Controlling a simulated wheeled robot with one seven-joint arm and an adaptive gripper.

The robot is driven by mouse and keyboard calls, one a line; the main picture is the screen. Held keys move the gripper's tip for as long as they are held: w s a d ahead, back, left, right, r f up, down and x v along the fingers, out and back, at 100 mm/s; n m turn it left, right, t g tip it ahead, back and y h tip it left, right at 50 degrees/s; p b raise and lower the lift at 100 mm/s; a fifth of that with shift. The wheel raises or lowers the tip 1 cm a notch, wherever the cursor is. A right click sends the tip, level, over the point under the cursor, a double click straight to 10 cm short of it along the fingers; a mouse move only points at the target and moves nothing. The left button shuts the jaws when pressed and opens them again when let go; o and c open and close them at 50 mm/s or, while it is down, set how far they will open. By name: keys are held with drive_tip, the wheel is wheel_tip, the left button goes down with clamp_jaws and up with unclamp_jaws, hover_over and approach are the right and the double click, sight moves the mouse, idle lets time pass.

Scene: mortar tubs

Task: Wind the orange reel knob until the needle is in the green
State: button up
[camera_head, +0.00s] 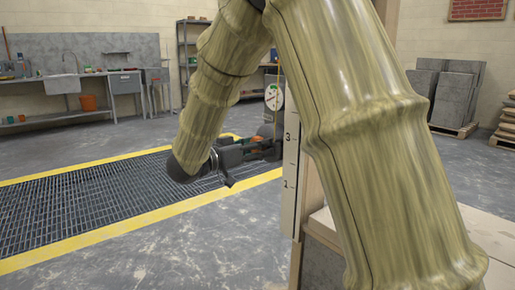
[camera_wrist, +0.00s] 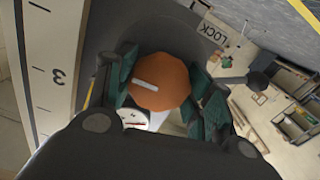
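The orange reel knob (camera_wrist: 158,88), faceted with a white line across its face, fills the middle of the wrist view. My gripper (camera_wrist: 163,84) has its teal-padded fingers on either side of the knob; they appear to touch both sides. A white gauge (camera_wrist: 134,117) with a red mark shows just below the knob, partly hidden by my gripper. In the head view the round gauge (camera_head: 274,97) stands above my gripper (camera_head: 262,143); its needle is too small to read against any green. There, the knob is mostly hidden by my gripper.
A dark lever with a round end (camera_wrist: 262,81) sticks out right of the knob, near a LOCK label (camera_wrist: 208,30). A white numbered scale board (camera_head: 291,170) stands close beside my gripper. A yellow-edged floor grating (camera_head: 95,200) lies to the left.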

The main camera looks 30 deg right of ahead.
drive_tip(key=shift+r+m+p, duration=0.1)
drive_tip(key=shift+m+p, duration=0.2)
drive_tip(key=shift+p, duration=0.05)
drive_tip(key=shift+c, duration=0.4)
drive_tip(key=shift+m, duration=0.3)
drive_tip(key=m+p, duration=0.2)
drive_tip(key=m, duration=0.1)
drive_tip(key=shift+p, duration=0.3)
drive_tip(key=m+p, duration=0.1)
drive_tip(key=m, duration=0.7)
drive_tip(key=m+b, duration=0.1)
drive_tip(key=m, duration=0.2)
drive_tip(key=shift+f+m+b, duration=0.25)
drive_tip(key=shift+m+b, duration=0.05)
drive_tip(key=shift+m, duration=0.1)
drive_tip(key=m+b, duration=0.3)
drive_tip(key=m, duration=0.2)
drive_tip(key=shift+m, duration=0.3)
drive_tip(key=shift+r, duration=0.1)
drive_tip(key=o, duration=1)
